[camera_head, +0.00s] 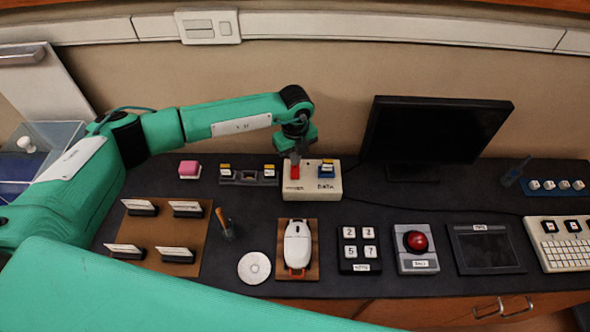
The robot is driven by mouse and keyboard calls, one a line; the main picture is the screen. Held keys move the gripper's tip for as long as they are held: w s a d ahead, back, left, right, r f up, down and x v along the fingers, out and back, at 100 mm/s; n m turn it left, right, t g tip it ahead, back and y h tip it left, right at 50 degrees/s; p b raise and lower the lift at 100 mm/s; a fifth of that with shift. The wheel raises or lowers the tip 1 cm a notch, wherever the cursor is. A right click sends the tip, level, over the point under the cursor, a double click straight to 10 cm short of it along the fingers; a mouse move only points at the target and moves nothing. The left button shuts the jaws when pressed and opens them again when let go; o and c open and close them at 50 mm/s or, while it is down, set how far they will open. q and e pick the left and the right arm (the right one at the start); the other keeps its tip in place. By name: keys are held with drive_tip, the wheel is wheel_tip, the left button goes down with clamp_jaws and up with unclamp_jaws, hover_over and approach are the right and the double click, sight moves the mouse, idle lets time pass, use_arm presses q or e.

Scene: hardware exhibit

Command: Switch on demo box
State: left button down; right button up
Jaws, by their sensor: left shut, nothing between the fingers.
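The demo box is a cream box (325,183) on the dark counter, left of the monitor. The gripper partly hides the back of the switch, and the switch's position is unclear. My right gripper is not in view.
A black monitor (436,130) stands right of the box. A white mouse (298,245), a keypad (359,249) and a red ball device (416,244) line the front.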

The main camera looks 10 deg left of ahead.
use_arm(q)
drive_tip(key=shift+s+f+b, duration=0.1)
drive_tip(key=shift+f+b, duration=0.7)
drive_tip(key=shift+f, duration=0.25)
idle(0.9)
drive_tip(key=shift+r, duration=0.2)
drive_tip(key=shift+r+p, duration=0.55)
drive_tip(key=shift+r, duration=0.05)
drive_tip(key=shift+r+p, duration=1.45)
drive_tip(key=shift+r, duration=1.35)
drive_tip(key=shift+f, duration=0.15)
